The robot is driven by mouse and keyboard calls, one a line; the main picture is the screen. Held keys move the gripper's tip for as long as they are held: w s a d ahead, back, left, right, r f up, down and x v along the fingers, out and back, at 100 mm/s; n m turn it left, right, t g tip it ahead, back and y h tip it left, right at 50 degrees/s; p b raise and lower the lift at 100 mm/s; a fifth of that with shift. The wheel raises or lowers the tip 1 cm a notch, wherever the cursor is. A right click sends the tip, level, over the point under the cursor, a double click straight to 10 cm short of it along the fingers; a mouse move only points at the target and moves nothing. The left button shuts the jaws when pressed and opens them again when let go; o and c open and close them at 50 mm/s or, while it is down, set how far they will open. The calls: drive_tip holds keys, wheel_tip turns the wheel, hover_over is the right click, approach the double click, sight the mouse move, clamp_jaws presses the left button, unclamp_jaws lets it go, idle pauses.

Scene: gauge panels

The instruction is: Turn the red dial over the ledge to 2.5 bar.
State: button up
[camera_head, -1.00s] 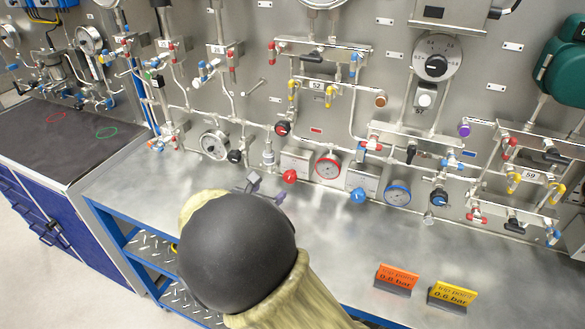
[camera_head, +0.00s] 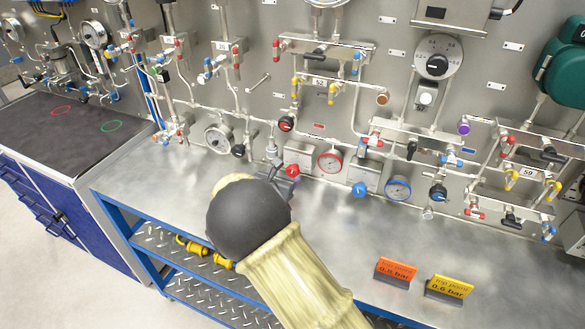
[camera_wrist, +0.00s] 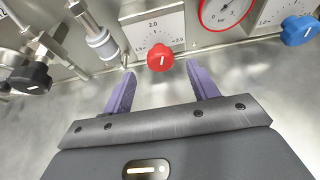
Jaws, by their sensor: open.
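The red dial (camera_head: 292,170) sits low on the panel just above the steel ledge (camera_head: 330,225). In the wrist view the red dial (camera_wrist: 160,58) stands in front of a pale scale plate (camera_wrist: 153,30) with 2.0 at the top, and marks that look like 1.5 left and 2.5 right. Its white line looks close to vertical. My gripper (camera_wrist: 161,72) is open, with purple fingers just short of the dial, one to each side, seemingly apart from it. In the head view my gripper (camera_head: 281,172) is at the dial and partly covers its surroundings.
A red-rimmed gauge (camera_head: 331,160) is right of the dial. A blue dial (camera_head: 360,189) and blue-rimmed gauge (camera_head: 398,189) are farther right. A black knob (camera_wrist: 30,78) and a pale vertical fitting (camera_wrist: 98,38) stand left. Orange (camera_head: 396,270) and yellow (camera_head: 450,287) signs stand on the ledge.

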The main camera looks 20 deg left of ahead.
sight(291, 171)
drive_tip(key=p+x, duration=0.1)
drive_tip(key=x, duration=0.6)
drive_tip(key=shift+p, duration=0.3)
drive_tip(key=c, duration=1)
